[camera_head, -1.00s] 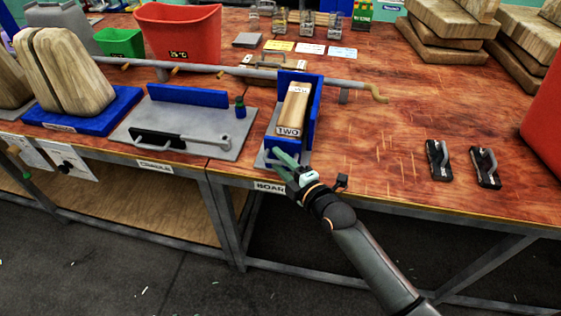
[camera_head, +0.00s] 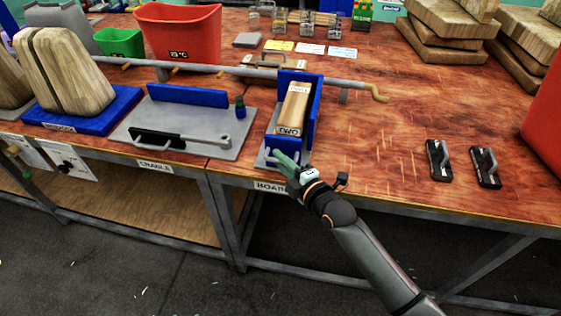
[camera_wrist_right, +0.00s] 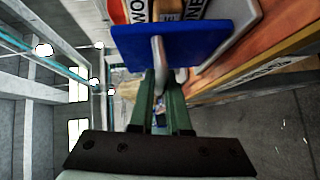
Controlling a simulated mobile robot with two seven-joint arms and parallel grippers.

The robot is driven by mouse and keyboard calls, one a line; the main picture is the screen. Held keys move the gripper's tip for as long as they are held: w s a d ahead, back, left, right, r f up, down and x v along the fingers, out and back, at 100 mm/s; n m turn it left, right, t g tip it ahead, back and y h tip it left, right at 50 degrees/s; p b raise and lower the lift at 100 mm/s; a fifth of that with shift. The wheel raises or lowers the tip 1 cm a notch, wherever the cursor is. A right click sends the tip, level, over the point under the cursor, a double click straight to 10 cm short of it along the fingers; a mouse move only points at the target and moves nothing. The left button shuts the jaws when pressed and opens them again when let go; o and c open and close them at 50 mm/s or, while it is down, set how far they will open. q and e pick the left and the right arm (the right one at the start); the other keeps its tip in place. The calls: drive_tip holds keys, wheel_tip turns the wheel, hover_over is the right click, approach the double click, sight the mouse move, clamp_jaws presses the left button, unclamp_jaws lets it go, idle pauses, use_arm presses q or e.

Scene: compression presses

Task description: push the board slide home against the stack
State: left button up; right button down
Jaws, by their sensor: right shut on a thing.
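The board slide is a blue upright plate (camera_wrist_right: 190,42) with a grey handle (camera_wrist_right: 157,55) on its face. In the head view the slide (camera_head: 271,143) stands at the front end of the board fixture. The wooden stack (camera_head: 295,105), labelled TWO at its front, lies between the fixture's blue walls (camera_head: 313,112). Any gap between slide and stack is too small to tell here. My right gripper (camera_head: 279,157) reaches in from the front. In the wrist view its green fingers (camera_wrist_right: 160,92) are shut on the handle. My left gripper is not in view.
A grey plate fixture (camera_head: 210,140) with a black-handled clamp is to the left. A long grey bar (camera_head: 230,72) with a tan crank end crosses behind. Two black clamps (camera_head: 462,163) lie to the right. Bare wooden tabletop (camera_head: 385,140) lies between them and the fixture.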

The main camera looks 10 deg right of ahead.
sight(283, 151)
drive_tip(key=w, duration=0.1)
drive_tip(key=w+d, duration=0.1)
drive_tip(key=w+b, duration=0.1)
drive_tip(key=shift+d, duration=0.25)
drive_tip(key=c, duration=0.9)
unclamp_jaws()
drive_tip(key=v, duration=1.2)
drive_tip(key=shift+s+p, duration=0.25)
drive_tip(key=shift+p, duration=0.1)
drive_tip(key=shift+c, duration=0.3)
